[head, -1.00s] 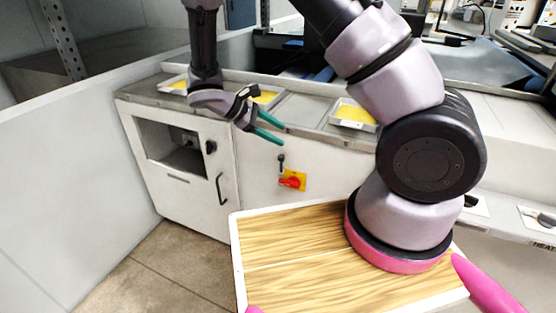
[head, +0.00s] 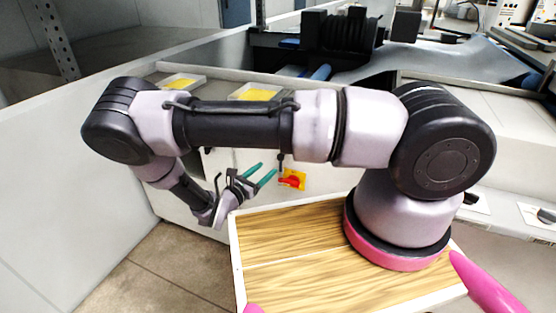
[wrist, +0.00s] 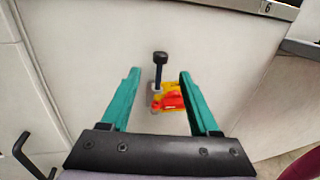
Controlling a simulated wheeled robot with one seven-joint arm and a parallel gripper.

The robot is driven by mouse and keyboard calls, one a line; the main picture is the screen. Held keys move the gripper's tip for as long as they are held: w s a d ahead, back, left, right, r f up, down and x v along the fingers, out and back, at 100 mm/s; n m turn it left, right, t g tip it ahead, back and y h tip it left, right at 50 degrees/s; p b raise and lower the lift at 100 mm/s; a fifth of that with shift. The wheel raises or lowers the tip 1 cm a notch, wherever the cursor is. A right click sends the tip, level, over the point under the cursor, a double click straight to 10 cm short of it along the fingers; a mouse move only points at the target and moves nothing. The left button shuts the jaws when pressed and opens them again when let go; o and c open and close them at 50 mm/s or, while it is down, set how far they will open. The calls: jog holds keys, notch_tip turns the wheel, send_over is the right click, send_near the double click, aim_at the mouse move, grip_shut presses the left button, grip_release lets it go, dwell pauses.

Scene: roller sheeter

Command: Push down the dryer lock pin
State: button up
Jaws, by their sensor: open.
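The lock pin (wrist: 159,60) is a black-headed upright pin on the white machine front. It stands just above a red handle (wrist: 172,101) on a yellow plate (wrist: 156,103). In the head view the pin (head: 281,160) shows small beside my fingertips, with the red handle (head: 291,181) below it. My gripper (head: 265,171) is open and empty, its two teal fingers pointing at the machine front. In the wrist view the pin and handle appear between the two fingers of my gripper (wrist: 159,74). I cannot tell how far the tips are from the pin.
Trays with yellow contents (head: 257,93) sit on the ledge above the front panel. A black door handle (wrist: 32,158) is at the lower left of the wrist view. A grey wall (head: 60,190) bounds the left side. The tiled floor (head: 175,265) below is clear.

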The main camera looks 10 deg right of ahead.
jog(key=x, duration=0.8)
jog(key=shift+d, duration=0.1)
grip_shut()
jog(key=shift+f, duration=0.1)
dwell(1.1)
